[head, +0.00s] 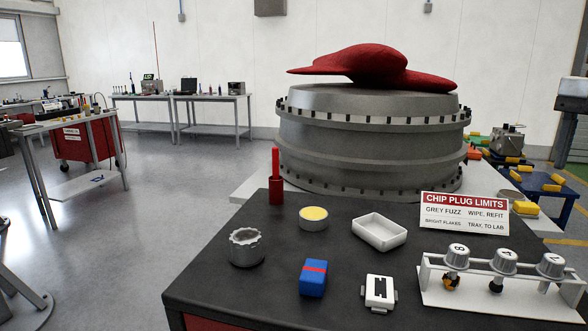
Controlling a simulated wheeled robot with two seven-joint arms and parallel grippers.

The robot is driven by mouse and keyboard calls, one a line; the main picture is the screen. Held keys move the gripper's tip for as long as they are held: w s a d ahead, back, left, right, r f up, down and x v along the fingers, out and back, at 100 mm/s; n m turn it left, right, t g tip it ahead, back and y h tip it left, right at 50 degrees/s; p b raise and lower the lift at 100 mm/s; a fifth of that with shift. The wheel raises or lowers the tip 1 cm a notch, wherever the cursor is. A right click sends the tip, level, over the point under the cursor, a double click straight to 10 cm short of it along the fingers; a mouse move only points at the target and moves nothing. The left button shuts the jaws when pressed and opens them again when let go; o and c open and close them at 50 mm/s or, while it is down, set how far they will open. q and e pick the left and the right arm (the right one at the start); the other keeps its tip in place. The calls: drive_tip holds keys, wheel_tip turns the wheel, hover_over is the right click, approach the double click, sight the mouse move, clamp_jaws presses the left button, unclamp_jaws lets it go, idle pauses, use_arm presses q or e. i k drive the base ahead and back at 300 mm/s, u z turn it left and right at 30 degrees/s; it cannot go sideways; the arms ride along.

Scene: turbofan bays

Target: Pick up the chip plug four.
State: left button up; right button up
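A white rack (480,290) stands at the right front of the dark-topped cart. It holds three grey-capped plugs in a row: a left plug (457,256), a middle plug (503,262) and a right plug (551,266). Each cap has a small dark mark on top. The right one looks like a 4, but the marks are too small to read surely. The left plug has a dark and yellowish tip below its cap. Neither of my grippers is in view.
The cart top (345,236) also carries a grey ribbed cup (247,247), a yellow-topped tin (313,217), a white tray (379,231), a blue block (313,278), a white device (379,292), a red bottle (276,185) and a limits sign (464,212). A large engine casing (370,140) stands behind.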

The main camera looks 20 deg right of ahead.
sight(505, 262)
drive_tip(key=k, duration=1)
